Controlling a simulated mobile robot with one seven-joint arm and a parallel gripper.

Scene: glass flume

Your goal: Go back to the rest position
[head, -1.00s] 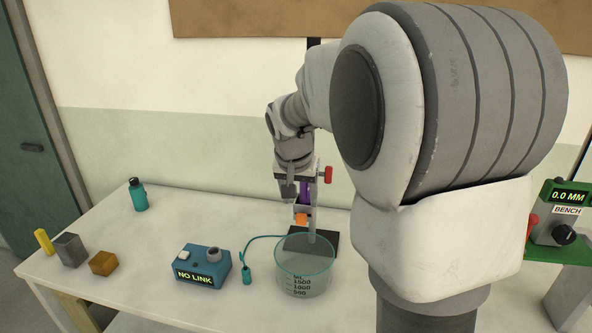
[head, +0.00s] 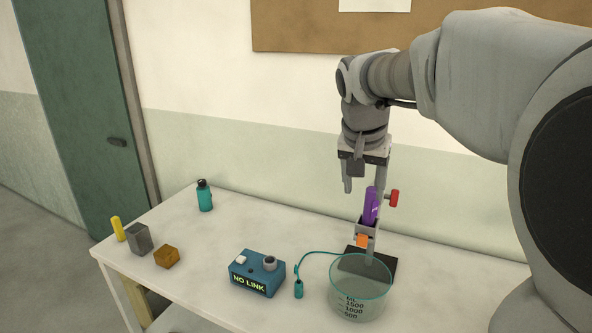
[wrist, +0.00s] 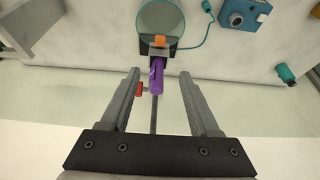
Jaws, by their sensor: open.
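My gripper (head: 361,178) is open and empty above the back of the bench, pointing down. In the wrist view its two fingers (wrist: 160,95) stand apart with a purple cylinder (wrist: 157,78) beyond and between them in the picture.
A clear beaker (head: 360,295) stands by the dark stand base (head: 385,265). A blue box (head: 257,272) reading NO LINK, a teal probe on a cable (head: 298,289), a teal bottle (head: 205,196), a grey container (head: 138,239), a brown block (head: 167,256) and a yellow piece (head: 118,228) occupy the bench.

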